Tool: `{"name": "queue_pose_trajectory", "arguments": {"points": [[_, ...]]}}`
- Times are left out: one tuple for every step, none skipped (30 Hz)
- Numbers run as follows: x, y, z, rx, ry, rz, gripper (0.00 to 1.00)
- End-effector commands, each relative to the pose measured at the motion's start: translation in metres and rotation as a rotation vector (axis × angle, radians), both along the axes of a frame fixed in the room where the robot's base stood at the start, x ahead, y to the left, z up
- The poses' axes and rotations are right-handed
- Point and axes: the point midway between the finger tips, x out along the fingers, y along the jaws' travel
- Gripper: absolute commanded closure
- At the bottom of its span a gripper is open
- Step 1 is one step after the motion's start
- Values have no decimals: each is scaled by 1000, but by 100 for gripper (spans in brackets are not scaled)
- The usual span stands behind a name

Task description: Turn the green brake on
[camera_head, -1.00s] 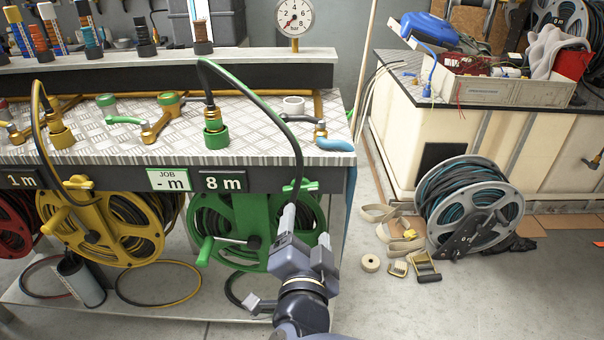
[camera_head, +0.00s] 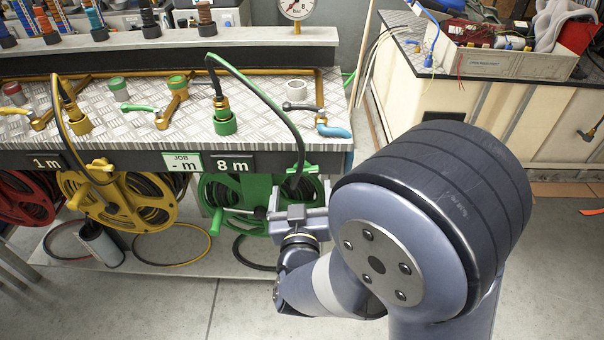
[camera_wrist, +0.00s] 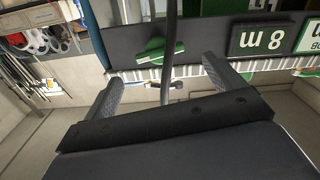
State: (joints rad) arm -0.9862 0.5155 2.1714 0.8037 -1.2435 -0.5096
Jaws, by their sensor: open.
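The green brake (camera_head: 301,169) is a small winged knob on the dark front edge of the bench, above the right side of the green reel (camera_head: 235,190). In the wrist view, which is upside down, the brake (camera_wrist: 160,51) lies beyond the gap between my fingers, with its wings slightly slanted. My gripper (camera_head: 300,197) is open and empty, just below the brake and apart from it. Both fingers of my gripper (camera_wrist: 163,84) show in the wrist view. My arm hides part of the reel's right side.
A dark hose (camera_head: 275,105) hangs from the green fitting past the brake; in the wrist view it runs between my fingers. A yellow reel (camera_head: 130,205) stands left, with an "8 m" sign (camera_head: 232,164) above the green reel. The floor in front is clear.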

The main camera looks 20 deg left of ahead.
Motion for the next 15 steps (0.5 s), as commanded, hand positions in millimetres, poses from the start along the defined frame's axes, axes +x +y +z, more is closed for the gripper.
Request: {"name": "queue_pose_trajectory", "arguments": {"points": [[11, 1, 0, 1, -1, -5, 11], [16, 3, 0, 1, -1, -5, 11], [23, 4, 0, 1, 0, -5, 11], [28, 5, 0, 1, 0, -4, 11], [32, 6, 0, 1, -1, -4, 11], [38, 8, 0, 2, 1, -3, 11], [41, 9, 0, 2, 0, -2, 11], [44, 10, 0, 1, 0, -2, 11], [47, 11, 0, 1, 0, -2, 11], [49, 11, 0, 2, 0, -2, 11], [51, 12, 0, 2, 0, -2, 11], [53, 12, 0, 2, 0, -1, 11], [53, 12, 0, 2, 0, -1, 11], [54, 13, 0, 2, 0, 0, 11], [54, 13, 0, 1, 0, 0, 11]]}}
